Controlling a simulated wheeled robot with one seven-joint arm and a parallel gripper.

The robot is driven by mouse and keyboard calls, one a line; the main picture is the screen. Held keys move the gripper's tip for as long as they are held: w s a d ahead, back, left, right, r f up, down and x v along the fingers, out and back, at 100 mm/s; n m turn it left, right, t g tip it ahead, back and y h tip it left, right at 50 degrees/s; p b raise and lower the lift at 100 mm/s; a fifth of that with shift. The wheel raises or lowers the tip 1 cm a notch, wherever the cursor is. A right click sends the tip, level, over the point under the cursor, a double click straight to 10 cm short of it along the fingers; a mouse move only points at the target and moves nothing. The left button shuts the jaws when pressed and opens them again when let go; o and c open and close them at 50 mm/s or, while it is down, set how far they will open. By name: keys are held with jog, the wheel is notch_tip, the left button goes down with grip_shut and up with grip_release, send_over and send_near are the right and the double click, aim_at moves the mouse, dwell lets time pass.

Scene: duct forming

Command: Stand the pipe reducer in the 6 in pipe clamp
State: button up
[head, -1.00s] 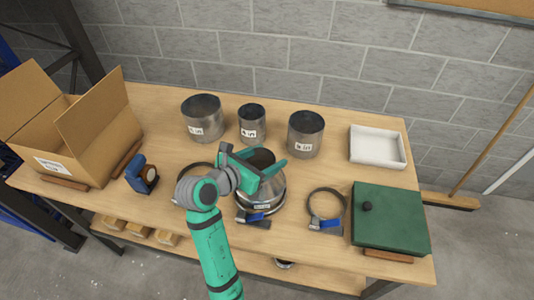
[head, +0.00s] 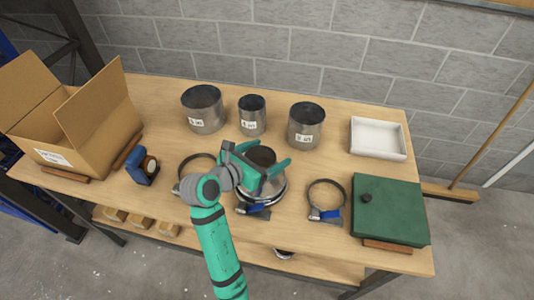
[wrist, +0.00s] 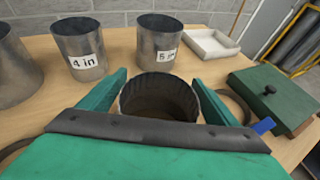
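The pipe reducer (head: 272,190), a grey metal cone with a narrow round neck, stands upright, neck up, at the middle clamp (head: 252,211) with a blue handle. My gripper (head: 262,157) is around its neck, one finger on each side. In the wrist view my gripper (wrist: 160,85) seems open, with the dark, hollow neck (wrist: 160,112) between the fingers and slim gaps beside it. The reducer's lower edge is partly hidden by my arm and the clamp, so I cannot tell how fully it sits in the ring. No clamp size is readable.
A left clamp (head: 190,159) is partly behind my arm, and a right clamp (head: 326,182) lies empty. Three labelled pipes stand behind, including the 4 in pipe (head: 252,112). A white tray (head: 378,155), green box (head: 400,220), tape dispenser (head: 138,172) and open carton (head: 95,125) surround them.

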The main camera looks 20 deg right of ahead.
jog(key=v, duration=1)
jog(key=shift+a, duration=0.3)
dwell(0.4)
jog(key=shift+s+r, duration=0.15)
jog(key=shift+s, duration=0.05)
